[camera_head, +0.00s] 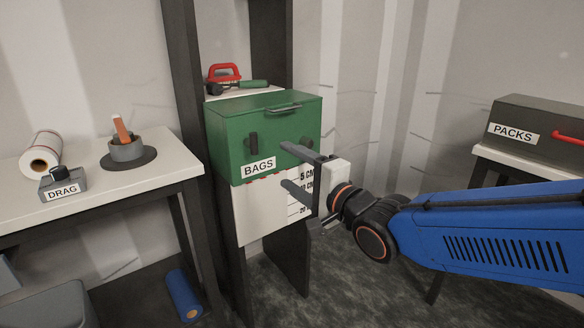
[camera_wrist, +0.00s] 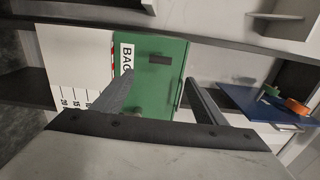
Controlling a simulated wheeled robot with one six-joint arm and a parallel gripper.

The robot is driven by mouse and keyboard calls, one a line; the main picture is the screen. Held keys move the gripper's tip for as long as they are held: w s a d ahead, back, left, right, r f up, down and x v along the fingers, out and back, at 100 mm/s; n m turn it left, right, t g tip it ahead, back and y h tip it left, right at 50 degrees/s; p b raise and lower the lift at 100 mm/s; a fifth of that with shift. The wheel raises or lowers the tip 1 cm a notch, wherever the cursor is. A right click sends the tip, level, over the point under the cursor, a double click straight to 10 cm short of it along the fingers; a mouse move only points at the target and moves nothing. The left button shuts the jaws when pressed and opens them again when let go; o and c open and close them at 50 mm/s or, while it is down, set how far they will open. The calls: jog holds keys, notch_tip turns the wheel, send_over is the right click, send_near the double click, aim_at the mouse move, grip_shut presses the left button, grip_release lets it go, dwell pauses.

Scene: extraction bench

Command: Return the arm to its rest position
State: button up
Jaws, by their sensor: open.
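My gripper (camera_head: 288,168) is open and empty, with its two fingers pointing left in front of the green box labelled BAGS (camera_head: 225,142). In the head view the upper finger overlaps the box's lower right front and the lower finger overlaps the white marked panel (camera_head: 255,212) below it. I cannot tell whether either finger touches the box. My blue arm reaches in from the right. In the wrist view the gripper (camera_wrist: 165,95) has its fingers wide apart, with the green box (camera_wrist: 165,75) between and beyond them.
A white table (camera_head: 70,205) at left holds a paper roll (camera_head: 42,155), a DRAG block (camera_head: 62,185) and a grey pot (camera_head: 127,150). A PACKS case (camera_head: 540,125) stands at right. A blue roll (camera_head: 184,295) lies on the floor.

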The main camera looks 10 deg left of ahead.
jog(key=d+f+n+h, duration=0.2)
jog(key=d+f+h, duration=0.25)
jog(key=d, duration=0.85)
jog(key=d+f+n+h, duration=0.1)
jog(key=d+f+h, duration=0.35)
jog(key=d, duration=0.85)
jog(key=s+d+f+n+g+h, duration=0.2)
jog(key=s+d+f+g, duration=0.1)
jog(key=s+d, duration=0.5)
jog(key=s+d+f+n+g+h, duration=0.2)
jog(key=s+d+f+n+g, duration=0.1)
jog(key=s+d, duration=0.5)
jog(key=s+f+g, duration=0.1)
jog(key=s+f, duration=0.1)
jog(key=s, duration=0.1)
jog(key=shift+d+f+h, duration=0.2)
jog(key=shift+f+h, duration=0.1)
